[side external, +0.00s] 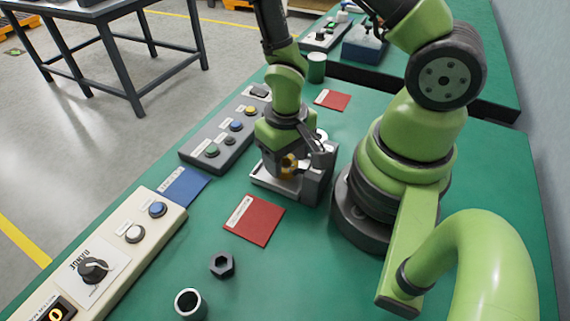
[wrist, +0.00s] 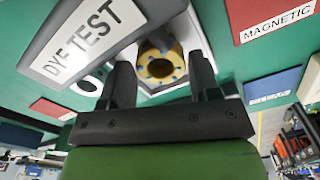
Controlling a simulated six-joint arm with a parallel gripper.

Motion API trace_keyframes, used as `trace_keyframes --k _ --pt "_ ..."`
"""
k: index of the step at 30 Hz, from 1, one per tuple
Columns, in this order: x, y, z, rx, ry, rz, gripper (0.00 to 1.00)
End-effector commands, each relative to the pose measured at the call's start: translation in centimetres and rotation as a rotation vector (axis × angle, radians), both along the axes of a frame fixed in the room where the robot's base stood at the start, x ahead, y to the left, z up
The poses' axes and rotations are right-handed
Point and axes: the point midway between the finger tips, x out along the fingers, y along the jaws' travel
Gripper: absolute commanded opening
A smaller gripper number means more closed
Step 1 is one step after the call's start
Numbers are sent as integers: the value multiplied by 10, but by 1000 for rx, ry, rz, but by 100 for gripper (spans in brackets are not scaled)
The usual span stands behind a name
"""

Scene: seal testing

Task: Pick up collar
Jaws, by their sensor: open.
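A yellow ring with blue dots around its face, which looks like the collar (wrist: 160,66), sits on the light plate of the DYE TEST fixture (wrist: 85,42). In the side view the yellow ring (side external: 289,166) shows partly, behind my gripper, over the fixture's silver plate (side external: 265,182). My gripper (wrist: 161,68) is open, pointing down at the fixture, with one finger on each side of the ring in the wrist view. Gaps seem to show between fingers and ring, and I cannot tell how deep the fingertips reach.
A dark hex nut (side external: 222,265) and a hollow grey cylinder (side external: 189,304) stand in front on the green table. Red (side external: 254,221) and blue (side external: 183,187) mats lie nearby. Button panels (side external: 225,137) line the left edge.

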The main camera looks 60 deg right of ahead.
Motion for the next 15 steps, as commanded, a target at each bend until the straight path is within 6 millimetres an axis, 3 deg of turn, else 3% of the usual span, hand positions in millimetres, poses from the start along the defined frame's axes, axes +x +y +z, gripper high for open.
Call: trace_keyframes --k 11,15 --pt "0 0 -10 1 0 0 57" --pt "0 0 -9 1 0 0 27"
